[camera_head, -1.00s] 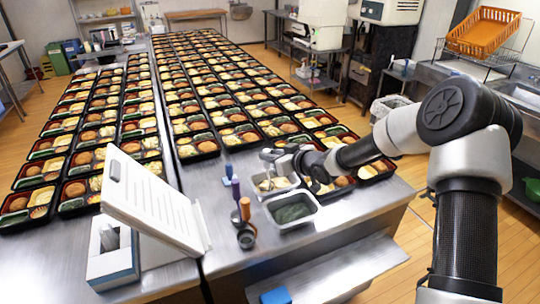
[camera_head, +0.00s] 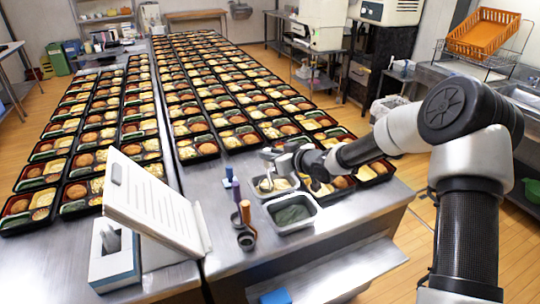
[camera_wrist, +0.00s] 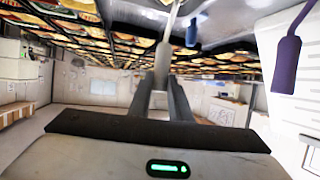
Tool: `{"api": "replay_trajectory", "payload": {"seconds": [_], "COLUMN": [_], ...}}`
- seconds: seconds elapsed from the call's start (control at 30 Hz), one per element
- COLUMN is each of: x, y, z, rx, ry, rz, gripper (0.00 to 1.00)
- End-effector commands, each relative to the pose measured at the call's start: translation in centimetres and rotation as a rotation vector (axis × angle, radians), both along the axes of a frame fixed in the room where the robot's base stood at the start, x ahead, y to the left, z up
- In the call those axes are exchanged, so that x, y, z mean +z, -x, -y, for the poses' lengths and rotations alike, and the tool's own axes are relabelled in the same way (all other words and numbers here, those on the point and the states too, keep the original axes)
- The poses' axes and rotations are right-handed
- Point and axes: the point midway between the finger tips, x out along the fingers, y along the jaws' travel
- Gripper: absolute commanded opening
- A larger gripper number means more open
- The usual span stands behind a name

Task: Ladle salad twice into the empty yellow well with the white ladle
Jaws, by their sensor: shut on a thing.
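My gripper (camera_head: 272,156) is at the front end of the long table, above a steel pan (camera_head: 288,191) of pale salad. It is shut on the white ladle, whose pale handle (camera_wrist: 168,48) runs out from between the fingers (camera_wrist: 162,88) in the wrist view. In the head view the ladle's lower end is down in the pan, and its bowl is too small to make out. The nearest bento trays (camera_head: 324,193) stand just right of the pan, partly hidden by my arm. I cannot tell which well is the empty yellow one.
A second pan (camera_head: 292,212) holds dark green food in front. Ladles with blue (camera_head: 228,172), purple (camera_head: 236,190) and brown (camera_head: 246,212) handles stand to the left. A white tilted panel (camera_head: 150,200) stands further left. Rows of filled bento trays cover the table behind.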

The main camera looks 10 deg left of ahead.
Motion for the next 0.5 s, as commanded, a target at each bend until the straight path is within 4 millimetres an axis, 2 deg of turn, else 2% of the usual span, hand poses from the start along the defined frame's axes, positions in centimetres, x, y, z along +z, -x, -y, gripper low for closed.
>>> {"api": "replay_trajectory", "payload": {"seconds": [0.03, 0.5], "x": [1.1, 5.8], "y": [0.0, 0.0], "z": [0.0, 0.0], "rx": [0.000, -0.001], "ry": [0.000, 0.000], "rz": [0.001, 0.001], "gripper": [0.00, 0.00]}}
